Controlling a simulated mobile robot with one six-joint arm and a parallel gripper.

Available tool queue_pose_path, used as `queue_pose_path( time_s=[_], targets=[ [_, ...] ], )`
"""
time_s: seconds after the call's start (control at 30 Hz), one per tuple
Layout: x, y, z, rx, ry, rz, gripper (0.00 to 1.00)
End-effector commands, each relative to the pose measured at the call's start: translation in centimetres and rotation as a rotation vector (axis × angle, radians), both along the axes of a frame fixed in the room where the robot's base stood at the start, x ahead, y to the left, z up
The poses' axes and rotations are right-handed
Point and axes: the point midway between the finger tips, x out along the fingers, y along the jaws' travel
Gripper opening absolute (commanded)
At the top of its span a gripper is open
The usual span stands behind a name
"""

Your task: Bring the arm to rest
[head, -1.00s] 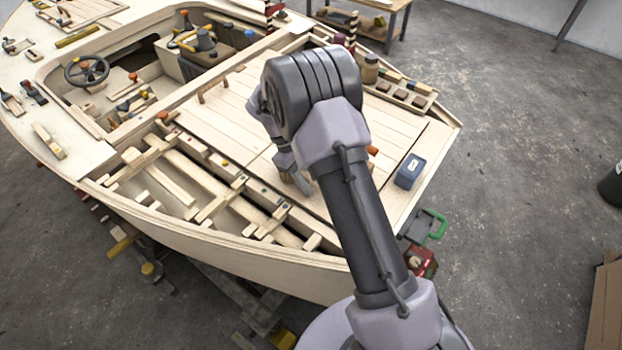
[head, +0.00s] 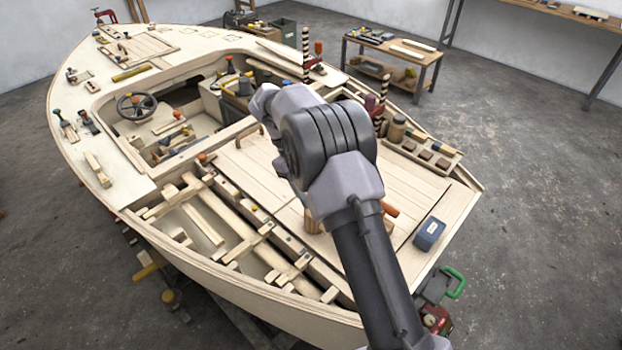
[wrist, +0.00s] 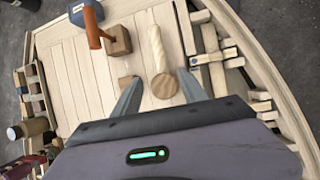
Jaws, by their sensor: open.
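My arm (head: 330,140) rises in front of the boat hull in the head view, and its gripper is hidden there behind the arm. In the wrist view my gripper (wrist: 158,77) is open, with its two fingers apart and nothing held. Below them on the plank deck (wrist: 75,85) is a pale wooden rod with a round end (wrist: 164,86), which shows between the fingers in the picture. The fingers seem to be above the deck, but the gap is hard to judge.
A mallet with an orange handle (wrist: 92,25) and a blue box (head: 430,233) are on the deck. A tray of small blocks (head: 425,152) lines the far edge. Jars and striped posts stand near the arm. Open hull framing (head: 215,225) lies left.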

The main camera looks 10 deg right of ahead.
Motion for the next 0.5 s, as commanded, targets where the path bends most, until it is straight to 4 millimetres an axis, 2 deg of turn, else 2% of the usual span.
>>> queue_pose_path(
  time_s=[0.1,0.5],
  targets=[
    [0.31,0.32,1.03,0.0,0.0,-0.001,0.5],
    [0.35,0.39,1.04,0.0,0.0,-0.001,0.5]
  ],
)
